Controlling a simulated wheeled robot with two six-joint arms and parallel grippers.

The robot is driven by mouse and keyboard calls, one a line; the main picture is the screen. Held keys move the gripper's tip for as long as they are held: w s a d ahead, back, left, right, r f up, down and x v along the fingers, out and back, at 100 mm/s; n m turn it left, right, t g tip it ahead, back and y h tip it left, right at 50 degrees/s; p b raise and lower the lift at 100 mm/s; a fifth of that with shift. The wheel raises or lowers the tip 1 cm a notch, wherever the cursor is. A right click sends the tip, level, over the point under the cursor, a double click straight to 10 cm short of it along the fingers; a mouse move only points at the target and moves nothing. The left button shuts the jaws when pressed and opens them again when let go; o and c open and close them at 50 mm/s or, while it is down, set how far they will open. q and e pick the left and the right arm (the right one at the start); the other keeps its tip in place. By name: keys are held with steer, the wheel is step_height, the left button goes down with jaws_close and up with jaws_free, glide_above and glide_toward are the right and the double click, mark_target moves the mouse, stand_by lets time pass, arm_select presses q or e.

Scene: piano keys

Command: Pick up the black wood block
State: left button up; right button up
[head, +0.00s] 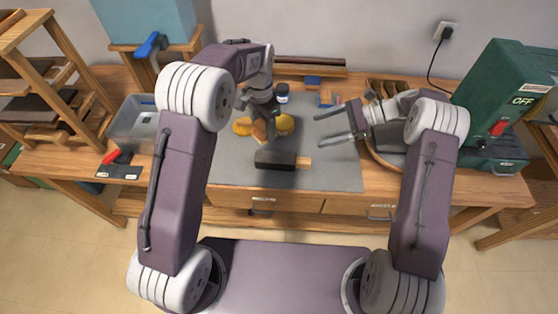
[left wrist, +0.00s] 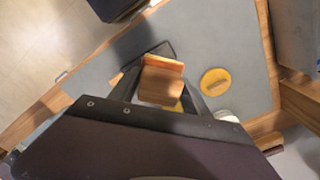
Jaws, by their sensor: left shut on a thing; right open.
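A black block (head: 275,160) with a pale wooden end lies on the grey mat, in front of my left gripper in the head view. My left gripper (head: 265,128) points down over the mat behind it. In the left wrist view, an orange-brown wooden block (left wrist: 162,82) sits between its two dark fingers, which are shut on it. That wooden block is partly hidden by the gripper in the head view. My right gripper (head: 322,129) is open and empty, to the right, above the mat.
Yellow round pieces (head: 284,124) lie near my left gripper; one also shows in the left wrist view (left wrist: 216,82). A clear bin (head: 133,122) is at left, a green machine (head: 500,100) at right. The mat's front right is bare.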

steer(key=m, duration=0.2)
glide_toward(304, 160)
step_height(304, 160, up, 3)
steer(key=w, duration=0.1)
steer(key=f, duration=0.1)
steer(key=s+f, duration=0.1)
steer(key=d+f+m+y, duration=0.1)
steer(key=shift+s+f+t, duration=0.15)
steer(key=shift+s+t, duration=0.1)
steer(key=shift+t, duration=0.15)
steer(key=shift+s+d+f, duration=0.1)
steer(key=shift+d, duration=0.1)
steer(key=x, duration=1.2)
steer(key=shift+a, duration=0.1)
steer(key=c, duration=1.6)
step_height(304, 160, up, 10)
steer(key=shift+r, duration=0.1)
steer(key=shift+c, duration=0.2)
